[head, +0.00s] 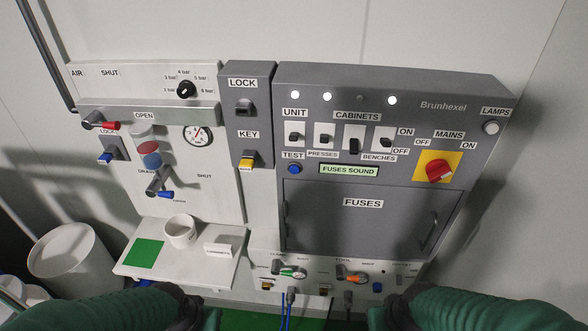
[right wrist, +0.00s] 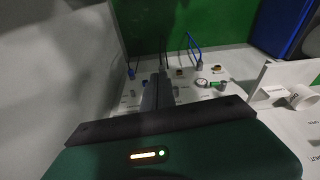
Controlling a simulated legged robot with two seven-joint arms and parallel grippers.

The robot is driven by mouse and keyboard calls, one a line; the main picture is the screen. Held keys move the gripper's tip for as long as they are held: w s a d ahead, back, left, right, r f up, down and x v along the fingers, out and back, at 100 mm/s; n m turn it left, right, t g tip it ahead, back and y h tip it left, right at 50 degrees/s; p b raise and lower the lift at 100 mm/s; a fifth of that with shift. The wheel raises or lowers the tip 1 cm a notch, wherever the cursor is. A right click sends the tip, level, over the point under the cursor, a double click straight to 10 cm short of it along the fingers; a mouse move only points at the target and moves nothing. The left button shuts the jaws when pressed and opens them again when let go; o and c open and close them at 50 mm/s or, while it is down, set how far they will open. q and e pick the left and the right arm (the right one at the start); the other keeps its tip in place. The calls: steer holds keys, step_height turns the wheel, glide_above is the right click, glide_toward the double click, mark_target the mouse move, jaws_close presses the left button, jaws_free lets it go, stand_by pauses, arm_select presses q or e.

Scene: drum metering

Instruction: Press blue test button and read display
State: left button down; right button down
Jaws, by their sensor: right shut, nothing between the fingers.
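The blue test button (head: 295,169) sits under the TEST label on the grey Brunhexel panel (head: 380,85). To its right, the lit display (head: 349,170) reads "FUSES SOUND". Neither gripper touches the button. In the right wrist view my right gripper (right wrist: 158,92) is shut and empty, with its fingers above the lower white panel. In the head view only parts of my arms show at the bottom edge. My left gripper is not in view.
A red mains knob (head: 439,171) on a yellow plate and several cabinet switches share the panel. Below are the FUSES door (head: 362,225) and a white shelf (head: 215,272) with a cup (head: 180,232). Cables hang from the lower panel. A white bin (head: 68,258) stands at left.

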mark_target(294, 169)
steer(key=w+a+r+t+y+p, duration=0.1)
steer(key=w+a+r+t+p, duration=0.25)
steer(key=w, duration=0.45)
steer(key=w+a+r+t+y+p, duration=0.1)
steer(key=w+a+r+t+p, duration=0.2)
steer(key=w, duration=0.4)
steer(key=w+a+r+t+y+p, duration=0.2)
steer(key=a+r+y, duration=0.6)
steer(key=a+r, duration=0.4)
steer(key=shift+w+a+n+t+y, duration=0.3)
steer(key=shift+w+a+t, duration=0.3)
steer(key=shift+a+t, duration=0.2)
steer(key=shift+w, duration=0.1)
steer(key=w+d, duration=0.1)
steer(key=w, duration=0.7)
steer(key=shift+w+p, duration=0.3)
